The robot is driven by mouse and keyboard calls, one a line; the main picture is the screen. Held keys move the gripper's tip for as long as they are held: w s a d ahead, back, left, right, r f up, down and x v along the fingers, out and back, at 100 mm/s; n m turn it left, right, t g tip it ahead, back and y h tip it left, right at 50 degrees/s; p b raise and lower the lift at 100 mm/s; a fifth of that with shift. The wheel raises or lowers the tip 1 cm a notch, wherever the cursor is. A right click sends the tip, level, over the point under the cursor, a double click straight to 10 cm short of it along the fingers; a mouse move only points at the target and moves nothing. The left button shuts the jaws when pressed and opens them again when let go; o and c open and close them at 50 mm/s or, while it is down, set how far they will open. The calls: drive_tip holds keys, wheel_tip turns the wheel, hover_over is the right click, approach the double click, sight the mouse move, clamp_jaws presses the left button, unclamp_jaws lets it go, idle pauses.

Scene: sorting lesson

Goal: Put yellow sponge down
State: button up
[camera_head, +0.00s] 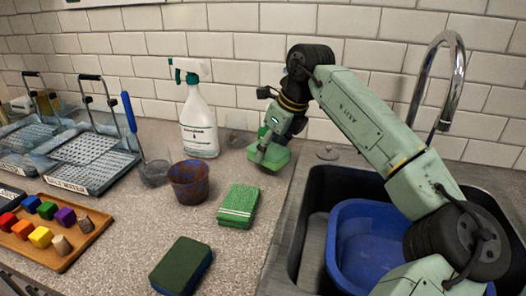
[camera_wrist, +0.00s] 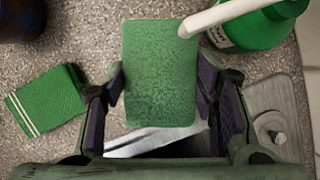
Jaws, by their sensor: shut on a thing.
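My gripper (camera_head: 268,144) is shut on a sponge (camera_head: 270,156), over the counter strip between the spray bottle and the sink. In the wrist view the sponge (camera_wrist: 160,70) lies between the two jaws, with its broad green face toward the camera. No yellow shows on it in either view; its other side is hidden. I cannot tell whether its underside touches the counter (camera_head: 225,160). A dark green sponge with a blue lower layer (camera_head: 182,266) lies at the front of the counter, apart from my gripper.
A folded green cloth (camera_head: 238,206), a brown cup (camera_head: 189,182) and a white spray bottle (camera_head: 198,125) stand nearby. The sink (camera_head: 312,215) holds a blue basin (camera_head: 352,235). A wooden tray (camera_head: 62,252) of colored blocks and wire baskets (camera_head: 90,150) are left.

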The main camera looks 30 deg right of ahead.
drive_tip(key=shift+w+a, duration=0.2)
drive_tip(key=shift+w, duration=0.4)
drive_tip(key=shift+w+a+p, duration=0.25)
drive_tip(key=shift+w+p, duration=0.1)
drive_tip(key=shift+w, duration=0.25)
wheel_tip(320, 180, down, 3)
drive_tip(key=shift+s+d+f+b, duration=0.1)
drive_tip(key=shift+s+b, duration=0.05)
drive_tip(key=shift+b, duration=1)
drive_tip(key=shift+f, duration=0.1)
drive_tip(key=shift+f, duration=0.15)
drive_tip(key=o, duration=1)
